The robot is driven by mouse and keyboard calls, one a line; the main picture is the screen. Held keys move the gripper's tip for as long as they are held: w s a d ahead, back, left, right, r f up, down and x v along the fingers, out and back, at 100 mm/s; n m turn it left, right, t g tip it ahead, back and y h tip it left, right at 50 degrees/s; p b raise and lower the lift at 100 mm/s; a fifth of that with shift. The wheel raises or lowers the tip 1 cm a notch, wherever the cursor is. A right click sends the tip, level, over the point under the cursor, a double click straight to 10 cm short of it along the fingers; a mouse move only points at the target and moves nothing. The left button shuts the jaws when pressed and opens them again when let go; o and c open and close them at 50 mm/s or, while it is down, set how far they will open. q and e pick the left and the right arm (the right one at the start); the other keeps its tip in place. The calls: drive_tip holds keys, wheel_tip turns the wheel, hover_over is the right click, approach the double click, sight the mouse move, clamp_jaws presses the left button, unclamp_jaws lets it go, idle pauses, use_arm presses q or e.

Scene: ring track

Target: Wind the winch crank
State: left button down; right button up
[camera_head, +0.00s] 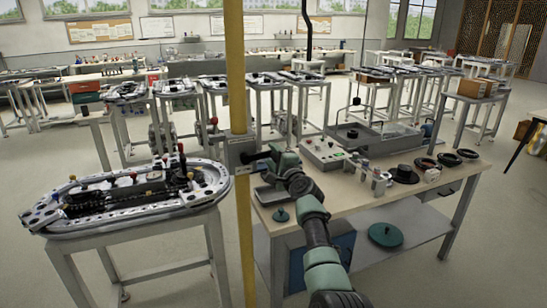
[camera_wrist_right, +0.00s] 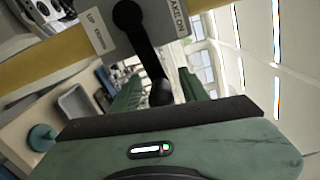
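The winch (camera_head: 238,152) is a grey box on the yellow post (camera_head: 236,70). Its black crank (camera_head: 256,157) sticks out to the right, towards my right gripper (camera_head: 272,160). In the right wrist view the crank arm (camera_wrist_right: 143,45) runs down from a round hub on the grey labelled plate (camera_wrist_right: 172,18) to a black knob (camera_wrist_right: 161,92). The knob lies between the two green fingers of my right gripper (camera_wrist_right: 160,88). The fingers look apart, with narrow gaps beside the knob; firm contact does not show. My left gripper is not in view.
A workbench (camera_head: 405,205) with a control box (camera_head: 323,153), black rings (camera_head: 424,163) and small parts stands right of the post. An oval track (camera_head: 60,212) on a stand is at left. More track stands fill the back. Floor is clear at front right.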

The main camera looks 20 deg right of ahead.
drive_tip(key=shift+s+d, duration=0.15)
drive_tip(key=shift+s, duration=0.3)
drive_tip(key=s, duration=0.7)
drive_tip(key=shift+w+d+n+b, duration=0.1)
drive_tip(key=shift+w+n+b, duration=0.75)
drive_tip(key=shift+n, duration=2.15)
drive_tip(key=shift+w+n+b, duration=0.7)
drive_tip(key=shift+n+b, duration=0.3)
drive_tip(key=shift+n, duration=2)
drive_tip(key=shift+w+d+n+b, duration=0.1)
drive_tip(key=shift+w+n+b, duration=0.75)
drive_tip(key=shift+n, duration=2.15)
